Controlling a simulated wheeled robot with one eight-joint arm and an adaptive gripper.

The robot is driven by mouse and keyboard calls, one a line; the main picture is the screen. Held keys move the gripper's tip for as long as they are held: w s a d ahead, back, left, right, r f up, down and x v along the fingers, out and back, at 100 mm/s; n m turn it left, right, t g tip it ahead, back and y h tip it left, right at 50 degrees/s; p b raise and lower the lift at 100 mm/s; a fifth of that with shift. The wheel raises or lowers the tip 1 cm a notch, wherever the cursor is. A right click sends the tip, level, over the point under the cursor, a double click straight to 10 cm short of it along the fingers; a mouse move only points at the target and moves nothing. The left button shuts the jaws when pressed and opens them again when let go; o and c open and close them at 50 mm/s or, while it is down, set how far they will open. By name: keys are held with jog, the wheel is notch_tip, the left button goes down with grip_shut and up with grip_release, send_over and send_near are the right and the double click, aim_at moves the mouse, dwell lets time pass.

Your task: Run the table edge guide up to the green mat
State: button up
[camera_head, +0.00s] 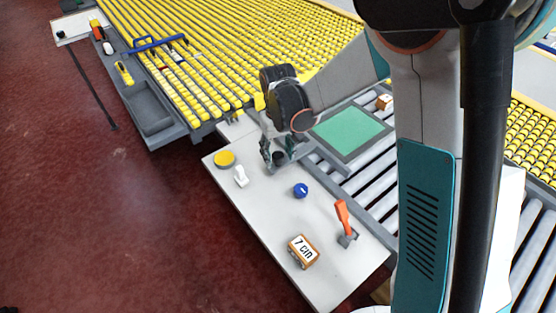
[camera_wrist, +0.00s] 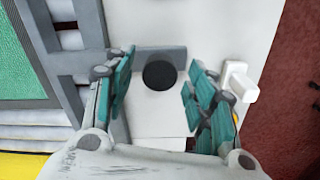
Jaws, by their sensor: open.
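The table edge guide (camera_wrist: 174,54) shows in the wrist view as a grey bar with a round black knob (camera_wrist: 159,75) and a pale plate on the near side. My gripper (camera_wrist: 158,68) is open, with its teal fingers on either side of the knob and gaps visible on both sides. In the head view my gripper (camera_head: 277,157) is low over the far end of the pale table, and it hides part of the guide. The green mat (camera_head: 348,129) lies in a dark grey frame over the rollers, right of my gripper; part of it shows at left in the wrist view (camera_wrist: 22,50).
The pale table (camera_head: 268,215) carries a yellow disc (camera_head: 225,158), a white stamp-like piece (camera_head: 241,176), a blue round item (camera_head: 301,190), an orange-handled tool (camera_head: 342,215) and a "7 cm" block (camera_head: 303,250). The white piece (camera_wrist: 239,82) stands close beside the right fingers. Red floor lies left.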

jog(key=shift+f, duration=1.1)
